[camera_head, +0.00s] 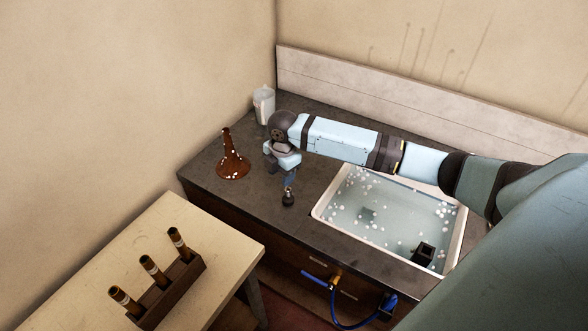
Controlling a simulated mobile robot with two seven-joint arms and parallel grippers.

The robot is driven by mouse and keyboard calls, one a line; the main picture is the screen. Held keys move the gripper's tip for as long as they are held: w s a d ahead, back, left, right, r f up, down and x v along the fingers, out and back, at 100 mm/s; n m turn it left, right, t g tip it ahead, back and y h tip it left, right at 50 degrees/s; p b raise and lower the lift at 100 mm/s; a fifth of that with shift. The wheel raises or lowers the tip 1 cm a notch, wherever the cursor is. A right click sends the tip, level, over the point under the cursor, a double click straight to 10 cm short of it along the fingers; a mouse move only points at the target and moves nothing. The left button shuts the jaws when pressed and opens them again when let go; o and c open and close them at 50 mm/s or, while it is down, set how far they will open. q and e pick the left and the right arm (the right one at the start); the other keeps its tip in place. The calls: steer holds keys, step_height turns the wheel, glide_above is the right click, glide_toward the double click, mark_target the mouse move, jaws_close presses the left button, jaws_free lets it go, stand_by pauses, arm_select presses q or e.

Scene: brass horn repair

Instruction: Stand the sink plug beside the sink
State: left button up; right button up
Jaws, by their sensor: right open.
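The sink plug (288,198) is a small dark piece with a narrower top. It stands upright on the dark countertop, to the left of the sink (318,212) and apart from its rim. My right gripper (289,182) is open and points down just above the plug. The view is too small to tell whether the fingertips touch the plug. The sink is white-rimmed and holds water with white foam bits. My left gripper is not in view.
A brown bell-shaped horn part (232,163) with foam specks and a white jug (263,104) stand on the counter's left side. A dark square piece (424,254) sits in the sink. A pale table (220,249) holds a rack (172,287) with three tubes. A blue hose (338,312) hangs in front.

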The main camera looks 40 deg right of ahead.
steer(key=s+a+f+m+t+y, duration=0.45)
steer(key=s+a+f+m, duration=0.25)
steer(key=s+a+f, duration=0.65)
steer(key=s+m+t+h, duration=0.2)
steer(key=s+m+t, duration=0.3)
steer(key=s+m, duration=0.5)
steer(key=s, duration=0.3)
steer(key=shift+a+r+t, duration=0.15)
steer(key=shift+r+t, duration=0.1)
steer(key=shift+t, duration=0.1)
steer(key=shift+c, duration=0.5)
